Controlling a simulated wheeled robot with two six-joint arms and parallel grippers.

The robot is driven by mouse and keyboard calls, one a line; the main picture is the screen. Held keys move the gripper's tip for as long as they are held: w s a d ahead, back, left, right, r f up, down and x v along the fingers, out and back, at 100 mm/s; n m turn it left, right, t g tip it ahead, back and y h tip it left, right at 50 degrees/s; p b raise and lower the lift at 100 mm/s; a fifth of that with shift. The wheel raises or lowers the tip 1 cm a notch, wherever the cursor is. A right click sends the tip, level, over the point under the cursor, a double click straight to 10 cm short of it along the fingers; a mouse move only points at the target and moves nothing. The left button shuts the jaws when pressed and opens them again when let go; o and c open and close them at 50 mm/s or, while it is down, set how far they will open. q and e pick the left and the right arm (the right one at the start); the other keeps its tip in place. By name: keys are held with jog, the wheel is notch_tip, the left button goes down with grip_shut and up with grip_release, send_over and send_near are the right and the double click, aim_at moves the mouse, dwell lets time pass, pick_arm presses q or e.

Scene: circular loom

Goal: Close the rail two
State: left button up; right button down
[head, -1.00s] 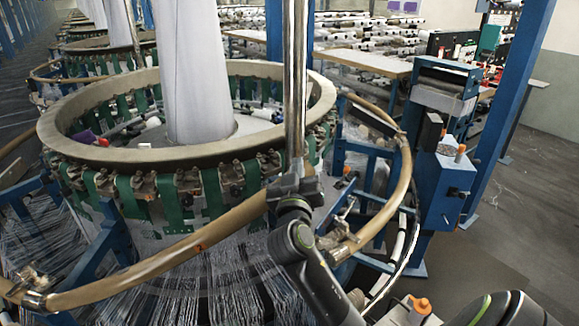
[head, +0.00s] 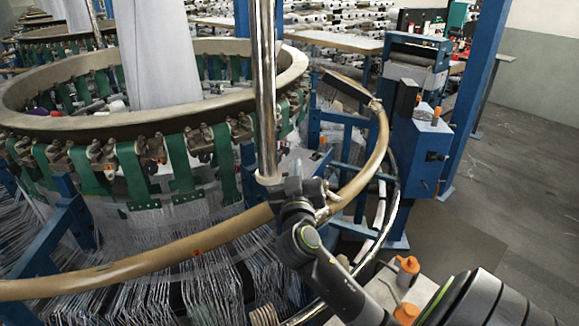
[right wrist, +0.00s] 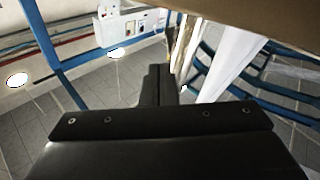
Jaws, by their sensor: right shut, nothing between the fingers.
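The tan curved rail (head: 130,268) runs across the front of the loom in the head view. Its right section (head: 375,150) curves up toward the blue post. The two parts come near each other by the chrome pole, where my right gripper and wrist partly hide the joint, so I cannot tell if they meet. My right gripper (head: 300,190) is at this spot, shut and empty. In the right wrist view its dark fingers (right wrist: 157,85) are together, with a tan surface (right wrist: 250,22) close above right. My left gripper is not in view.
The chrome pole (head: 264,90) stands upright right beside my gripper. Taut white threads (head: 150,300) hang below the rail. A blue machine unit (head: 417,150) stands to the right, with open grey floor (head: 510,195) beyond it.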

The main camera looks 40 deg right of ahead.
pick_arm(q)
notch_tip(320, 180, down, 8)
jog(key=b, duration=0.6)
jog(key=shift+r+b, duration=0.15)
jog(key=shift+b, duration=0.25)
pick_arm(e)
notch_tip(320, 180, down, 9)
jog(key=s+d, duration=0.1)
jog(key=shift+s+d, duration=0.25)
jog(key=shift+d, duration=0.05)
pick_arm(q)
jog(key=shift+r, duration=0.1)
